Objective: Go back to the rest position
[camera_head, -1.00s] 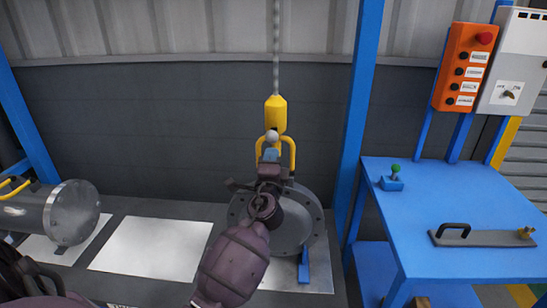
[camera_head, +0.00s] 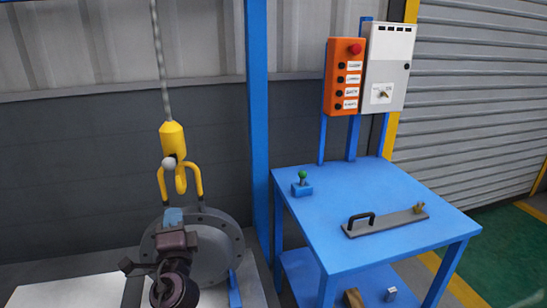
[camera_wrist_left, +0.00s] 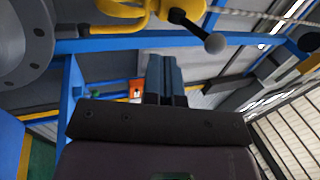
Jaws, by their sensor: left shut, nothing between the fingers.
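My left gripper (camera_head: 173,216) is in front of the grey flanged shell (camera_head: 215,250) at the lower left of the head view. In the left wrist view its two blue fingers (camera_wrist_left: 166,75) are together with nothing between them. The shell's round flange stands upright behind the gripper, and part of it is hidden by my wrist. The yellow hoist hook (camera_head: 172,140) hangs on a chain just above the gripper; its yellow part and a grey ball knob (camera_wrist_left: 215,43) also show in the left wrist view. My right gripper does not show.
A blue table (camera_head: 370,195) at the right bears a green-knobbed blue switch (camera_head: 302,184) and a grey plate with a black handle (camera_head: 385,222). An orange button box (camera_head: 344,77) and a grey cabinet (camera_head: 388,65) stand behind it. A blue post (camera_head: 258,130) rises between hoist and table.

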